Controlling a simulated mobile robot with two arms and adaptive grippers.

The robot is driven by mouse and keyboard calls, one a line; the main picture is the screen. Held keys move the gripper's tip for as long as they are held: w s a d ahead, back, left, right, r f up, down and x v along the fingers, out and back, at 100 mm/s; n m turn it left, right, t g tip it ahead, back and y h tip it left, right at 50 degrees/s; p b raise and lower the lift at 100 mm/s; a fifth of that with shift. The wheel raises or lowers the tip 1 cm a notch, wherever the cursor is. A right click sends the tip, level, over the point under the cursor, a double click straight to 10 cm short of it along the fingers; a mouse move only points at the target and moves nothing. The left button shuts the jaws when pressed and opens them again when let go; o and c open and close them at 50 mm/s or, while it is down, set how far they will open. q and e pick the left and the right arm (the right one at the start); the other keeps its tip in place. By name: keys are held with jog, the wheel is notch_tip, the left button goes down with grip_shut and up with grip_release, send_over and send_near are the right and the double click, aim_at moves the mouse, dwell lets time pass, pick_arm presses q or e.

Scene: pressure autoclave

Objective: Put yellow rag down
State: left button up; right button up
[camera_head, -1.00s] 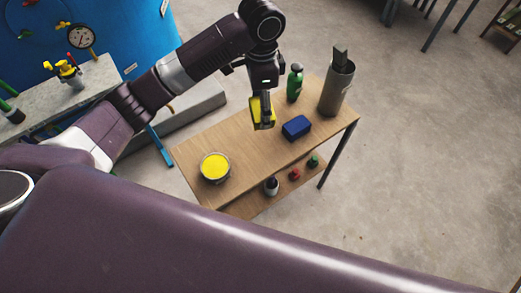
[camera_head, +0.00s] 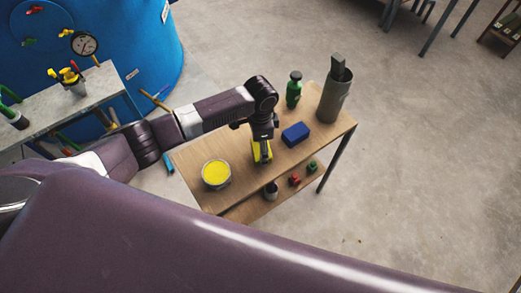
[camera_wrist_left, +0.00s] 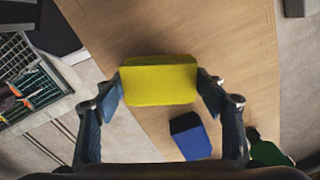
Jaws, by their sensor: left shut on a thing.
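The yellow rag (camera_head: 261,152) is a folded block in my left gripper (camera_head: 264,143), over the wooden table (camera_head: 196,151). In the left wrist view the yellow rag (camera_wrist_left: 159,80) sits between the two fingers of the left gripper (camera_wrist_left: 160,84), which are shut on its two sides. It is low over the tabletop; I cannot tell whether it touches the wood. My right gripper is not in view.
A blue folded block (camera_head: 296,134) lies right of the rag. A tin with yellow contents (camera_head: 216,173) stands to the left. A green bottle (camera_head: 293,89) and a grey metal cylinder (camera_head: 334,98) stand at the back right. A lower shelf holds small items.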

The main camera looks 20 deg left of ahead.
pick_arm(q)
jog(key=shift+f+p, duration=0.45)
jog(key=shift+f, duration=0.75)
jog(key=o, duration=1.2)
jog(key=shift+c, duration=0.2)
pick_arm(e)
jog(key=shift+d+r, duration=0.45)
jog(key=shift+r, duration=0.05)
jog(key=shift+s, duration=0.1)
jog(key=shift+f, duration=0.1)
pick_arm(q)
jog(key=shift+f+b, duration=0.2)
jog(key=shift+b, duration=0.2)
jog(key=shift+r, duration=0.1)
jog(key=r, duration=0.2)
jog(key=r+b, duration=0.1)
jog(key=r, duration=0.2)
jog(key=r+b, duration=0.1)
jog(key=r, duration=0.1)
jog(key=shift+w+d+r, duration=0.1)
jog(key=shift+w+r, duration=0.2)
jog(key=shift+r, duration=0.05)
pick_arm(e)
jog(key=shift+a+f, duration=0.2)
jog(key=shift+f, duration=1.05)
